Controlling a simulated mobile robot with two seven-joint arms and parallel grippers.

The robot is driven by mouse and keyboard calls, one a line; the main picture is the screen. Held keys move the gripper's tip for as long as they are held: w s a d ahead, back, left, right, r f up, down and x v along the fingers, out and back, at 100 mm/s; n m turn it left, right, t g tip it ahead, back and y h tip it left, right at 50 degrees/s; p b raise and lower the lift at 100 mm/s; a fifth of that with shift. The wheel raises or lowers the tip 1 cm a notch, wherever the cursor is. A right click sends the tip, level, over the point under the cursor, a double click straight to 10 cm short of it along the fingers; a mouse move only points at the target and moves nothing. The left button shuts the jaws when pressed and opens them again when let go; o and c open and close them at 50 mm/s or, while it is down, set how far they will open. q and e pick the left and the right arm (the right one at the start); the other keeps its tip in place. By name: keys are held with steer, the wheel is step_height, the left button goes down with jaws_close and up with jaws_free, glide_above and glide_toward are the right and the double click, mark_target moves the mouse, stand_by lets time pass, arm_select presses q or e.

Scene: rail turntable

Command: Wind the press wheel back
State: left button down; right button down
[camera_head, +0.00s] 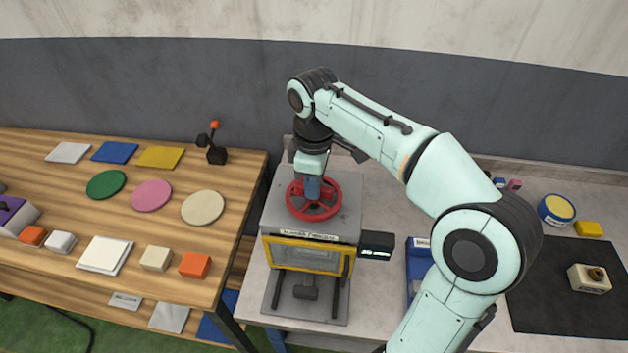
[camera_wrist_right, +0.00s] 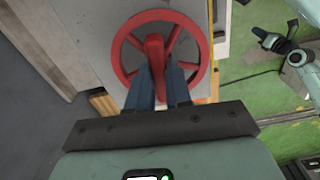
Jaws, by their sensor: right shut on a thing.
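The red press wheel (camera_head: 325,212) lies flat on top of the grey press (camera_head: 281,225), which has a yellow-framed front. My right gripper (camera_head: 313,187) comes down on the wheel from above. The two blue fingers of my right gripper (camera_wrist_right: 158,82) are shut on that raised piece, one on each side. The gripper hides part of the wheel in the head view. My left gripper is not in view.
A small dark display (camera_head: 376,246) sticks out at the press's right side. A blue tray (camera_head: 418,270) stands right of it, partly behind my right arm. A black mat (camera_head: 560,310) lies farther right. A wooden table (camera_head: 70,215) with coloured discs, plates and blocks stands left.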

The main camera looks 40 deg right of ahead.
steer(key=n, duration=1.3)
steer(key=shift+n, duration=0.4)
steer(key=n, duration=1.2)
steer(key=shift+n, duration=0.4)
steer(key=c, duration=1)
jaws_free()
steer(key=shift+c, duration=0.2)
step_height(320, 180, up, 13)
steer(key=shift+r, duration=0.2)
